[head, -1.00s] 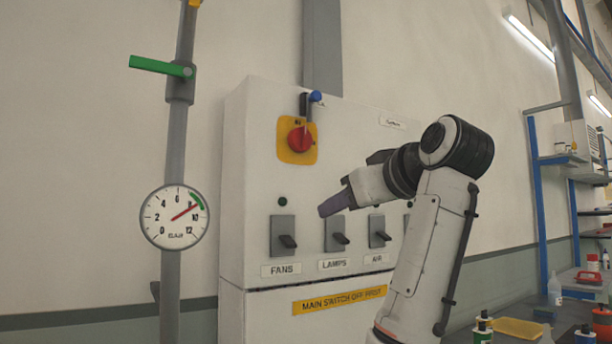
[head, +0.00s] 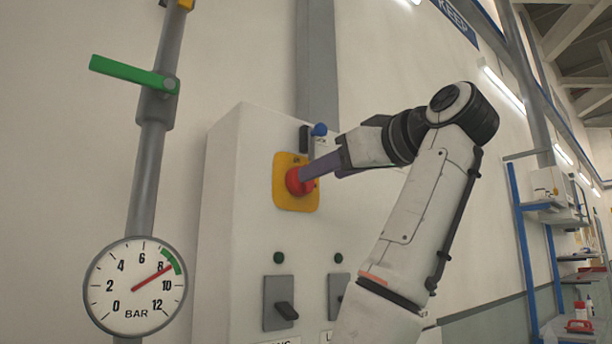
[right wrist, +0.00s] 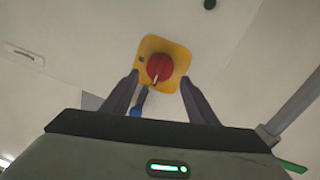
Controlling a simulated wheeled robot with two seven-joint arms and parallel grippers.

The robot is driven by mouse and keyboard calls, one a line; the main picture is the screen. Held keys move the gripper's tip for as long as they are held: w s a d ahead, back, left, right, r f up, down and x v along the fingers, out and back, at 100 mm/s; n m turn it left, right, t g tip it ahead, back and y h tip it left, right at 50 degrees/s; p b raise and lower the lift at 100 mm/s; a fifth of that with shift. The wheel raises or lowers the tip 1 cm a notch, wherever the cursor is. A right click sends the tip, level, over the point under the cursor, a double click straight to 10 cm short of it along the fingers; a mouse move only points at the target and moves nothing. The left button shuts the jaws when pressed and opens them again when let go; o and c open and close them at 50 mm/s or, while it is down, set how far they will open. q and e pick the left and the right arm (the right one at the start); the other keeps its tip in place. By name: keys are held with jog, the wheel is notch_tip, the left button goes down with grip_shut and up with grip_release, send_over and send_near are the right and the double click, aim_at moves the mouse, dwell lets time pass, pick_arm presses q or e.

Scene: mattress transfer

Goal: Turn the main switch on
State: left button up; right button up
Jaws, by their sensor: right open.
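The main switch is a red rotary knob (head: 296,180) on a yellow plate (head: 283,200), on the upper front of a white cabinet (head: 236,170). My right gripper (head: 312,172) reaches in from the right, and its fingers cover part of the knob in the head view. In the right wrist view my right gripper (right wrist: 160,88) is open, with one finger on each side of the red knob (right wrist: 160,67). A pale mark shows on the knob. I cannot tell whether the fingers touch it. My left gripper is not in view.
A blue-knobbed black part (head: 319,130) sits just above the yellow plate. Dark toggle switches (head: 282,302) are lower on the cabinet. A grey pipe (head: 150,170) with a green lever (head: 125,72) and a pressure gauge (head: 136,287) stands at the left.

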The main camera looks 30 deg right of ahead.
jog(key=w+p, duration=0.1)
jog(key=w, duration=0.5)
jog(key=shift+w+p, duration=0.2)
jog(key=shift+p, duration=0.2)
jog(key=shift+w+f, duration=0.1)
jog(key=shift+w, duration=0.1)
jog(key=shift+c, duration=0.3)
jog(key=c, duration=0.7)
